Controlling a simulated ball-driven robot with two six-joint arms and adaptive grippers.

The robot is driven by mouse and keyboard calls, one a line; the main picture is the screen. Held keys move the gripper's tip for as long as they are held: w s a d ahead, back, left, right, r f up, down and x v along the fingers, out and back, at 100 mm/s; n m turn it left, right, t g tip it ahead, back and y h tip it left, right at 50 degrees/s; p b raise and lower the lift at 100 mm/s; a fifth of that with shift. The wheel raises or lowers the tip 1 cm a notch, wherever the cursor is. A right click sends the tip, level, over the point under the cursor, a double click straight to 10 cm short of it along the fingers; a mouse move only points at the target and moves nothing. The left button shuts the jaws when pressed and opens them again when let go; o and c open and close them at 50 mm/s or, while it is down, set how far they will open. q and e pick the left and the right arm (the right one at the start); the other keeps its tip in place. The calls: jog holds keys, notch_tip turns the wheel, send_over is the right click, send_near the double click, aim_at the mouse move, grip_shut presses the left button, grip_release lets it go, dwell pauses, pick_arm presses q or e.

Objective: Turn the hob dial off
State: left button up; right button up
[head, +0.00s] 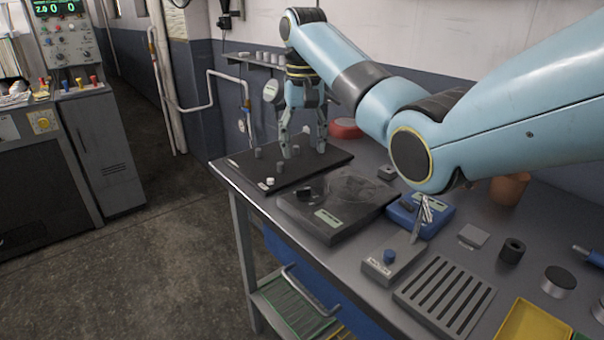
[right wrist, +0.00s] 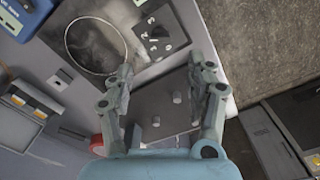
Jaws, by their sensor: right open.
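The hob (head: 350,188) is a dark slab on the bench. In the right wrist view, its round cooking zone (right wrist: 95,45) lies at upper left, and the black hob dial (right wrist: 158,36) sits at its right with white numbers around it. I cannot tell which number the dial points to. In the head view the dial (head: 304,193) is a small dark spot near the hob's left end. My right gripper (head: 303,150) is open, with nothing between its fingers. It points down over the dark board, beside the hob and apart from the dial. My left gripper is out of view.
The dark board (head: 325,160) with several small pegs lies left of the hob. A blue device (head: 420,215), a grey switch block (head: 392,262), a slotted rack (head: 445,297) and a yellow tray (head: 535,325) stand to the right. Floor is free beyond the bench's front edge.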

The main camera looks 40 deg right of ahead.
aim_at(303, 188)
notch_tip(303, 188, down, 7)
jog(key=shift+r, duration=0.15)
notch_tip(303, 188, down, 4)
jog(key=shift+r, duration=0.15)
jog(key=c, duration=1.1)
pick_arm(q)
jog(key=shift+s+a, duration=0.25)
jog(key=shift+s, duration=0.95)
pick_arm(e)
jog(key=shift+c, duration=0.2)
